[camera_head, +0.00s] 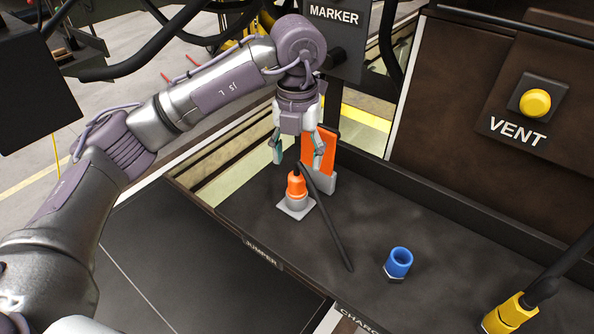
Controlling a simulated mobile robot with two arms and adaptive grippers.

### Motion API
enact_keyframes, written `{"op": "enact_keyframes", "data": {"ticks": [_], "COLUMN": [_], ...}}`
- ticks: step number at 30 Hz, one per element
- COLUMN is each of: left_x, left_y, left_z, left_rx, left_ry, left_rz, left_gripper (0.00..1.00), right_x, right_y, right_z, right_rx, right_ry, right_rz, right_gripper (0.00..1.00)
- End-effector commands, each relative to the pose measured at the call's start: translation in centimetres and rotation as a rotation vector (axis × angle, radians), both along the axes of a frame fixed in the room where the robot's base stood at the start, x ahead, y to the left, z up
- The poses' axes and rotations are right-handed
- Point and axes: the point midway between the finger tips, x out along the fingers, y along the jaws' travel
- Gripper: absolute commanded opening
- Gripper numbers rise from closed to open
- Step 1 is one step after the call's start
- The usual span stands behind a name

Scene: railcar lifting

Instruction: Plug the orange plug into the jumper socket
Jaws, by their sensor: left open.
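The orange plug (296,186) stands upright on the grey jumper socket (295,208), behind the "JUMPER" label at the tray's front edge. Its dark cable (327,215) runs from its top down to the right onto the tray. My left gripper (298,155) points down just above and behind the plug, with its fingers spread apart and no object between them. From this angle I cannot tell how deep the plug sits in the socket. My right gripper does not show.
An orange panel in a grey holder (321,165) stands close beside the left gripper. A blue socket (399,262) and a yellow plug with a cable (511,313) are to the right. A yellow VENT button (535,103) is on the brown wall.

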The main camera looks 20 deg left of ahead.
Motion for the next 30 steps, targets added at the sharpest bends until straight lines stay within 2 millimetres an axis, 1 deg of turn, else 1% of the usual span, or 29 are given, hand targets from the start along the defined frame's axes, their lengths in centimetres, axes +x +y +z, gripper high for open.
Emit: {"op": "enact_keyframes", "data": {"ticks": [1, 3, 6, 10, 15, 30], "left_x": [0.1, 0.1, 0.1, 0.1, 0.0, 0.0], "left_y": [0.0, 0.0, 0.0, 0.0, 0.0, 0.0], "left_z": [1.3, 2.7, 4.4, 5.6, 6.2, 6.2], "left_rx": [-0.001, 0.0, 0.001, 0.001, 0.0, 0.0], "left_ry": [-0.005, -0.004, -0.004, -0.002, 0.0, 0.0], "left_rz": [0.001, 0.002, 0.002, 0.003, 0.002, 0.002], "left_gripper": [0.65, 0.65, 0.65, 0.65, 0.65, 0.65], "right_x": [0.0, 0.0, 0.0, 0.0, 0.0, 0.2], "right_y": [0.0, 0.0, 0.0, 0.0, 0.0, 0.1], "right_z": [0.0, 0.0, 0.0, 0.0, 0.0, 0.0], "right_rx": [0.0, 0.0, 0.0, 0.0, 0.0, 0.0], "right_ry": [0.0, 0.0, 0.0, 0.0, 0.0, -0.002], "right_rz": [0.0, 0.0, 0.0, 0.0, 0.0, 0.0], "right_gripper": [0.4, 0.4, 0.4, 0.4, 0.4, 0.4]}}
